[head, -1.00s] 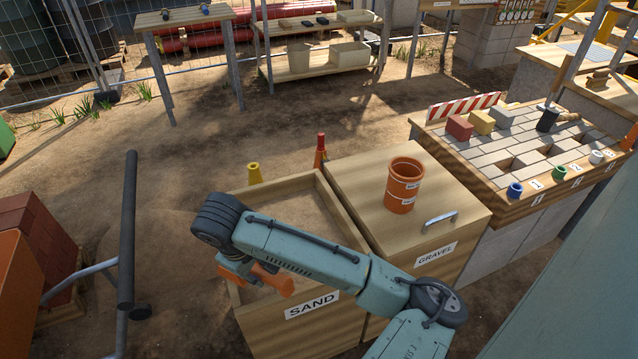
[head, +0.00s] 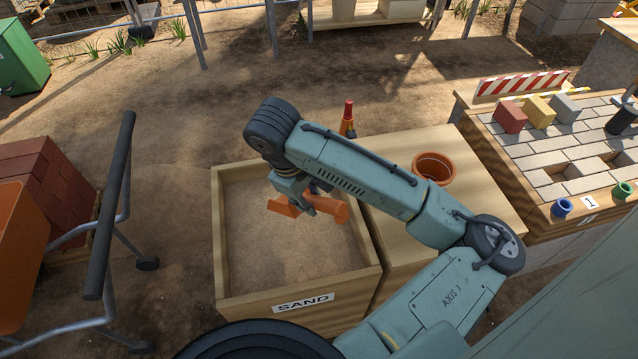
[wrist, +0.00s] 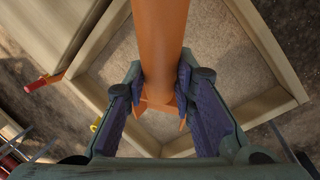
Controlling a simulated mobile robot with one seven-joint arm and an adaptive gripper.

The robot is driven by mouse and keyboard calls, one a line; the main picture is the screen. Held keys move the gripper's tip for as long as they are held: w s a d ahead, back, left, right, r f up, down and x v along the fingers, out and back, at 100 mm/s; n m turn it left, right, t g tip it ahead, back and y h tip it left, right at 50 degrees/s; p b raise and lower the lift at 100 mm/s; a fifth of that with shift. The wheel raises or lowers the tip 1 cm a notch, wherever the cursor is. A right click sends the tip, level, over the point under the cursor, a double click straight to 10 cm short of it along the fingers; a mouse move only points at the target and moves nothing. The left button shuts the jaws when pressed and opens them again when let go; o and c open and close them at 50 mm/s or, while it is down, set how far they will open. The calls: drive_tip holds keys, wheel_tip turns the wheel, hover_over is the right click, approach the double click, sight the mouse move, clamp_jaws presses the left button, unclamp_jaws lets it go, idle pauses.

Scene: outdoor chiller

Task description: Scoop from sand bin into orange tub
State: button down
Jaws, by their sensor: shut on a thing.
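My gripper (head: 308,196) is shut on an orange scoop (head: 284,207) over the back right part of the sand bin. In the wrist view, the gripper's purple-lined fingers (wrist: 162,88) close on both sides of the scoop (wrist: 160,38). The open wooden sand bin (head: 235,295), labelled SAND, has a fairly level sand surface. I cannot tell whether the scoop holds sand or touches it. The orange tub (head: 436,165) stands upright on the gravel bin's lid, right of the sand bin. My forearm hides its lower part, and I cannot see its bottom.
The gravel bin's closed wooden lid (head: 470,205) adjoins the sand bin. A paving bench (head: 545,150) with coloured blocks and cups stands at right. A black-handled cart (head: 115,200) and stacked bricks (head: 50,185) are at left. A red-topped orange object (head: 348,118) stands behind the bins.

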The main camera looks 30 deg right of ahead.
drive_tip(key=shift+d+f, duration=0.1)
drive_tip(key=shift+f, duration=0.2)
wheel_tip(320, 180, down, 17)
drive_tip(key=b, duration=0.8)
drive_tip(key=shift+f, duration=0.15)
idle(0.6)
drive_tip(key=shift+r+p, duration=4)
drive_tip(key=shift+r, duration=4)
drive_tip(key=shift+s, duration=0.1)
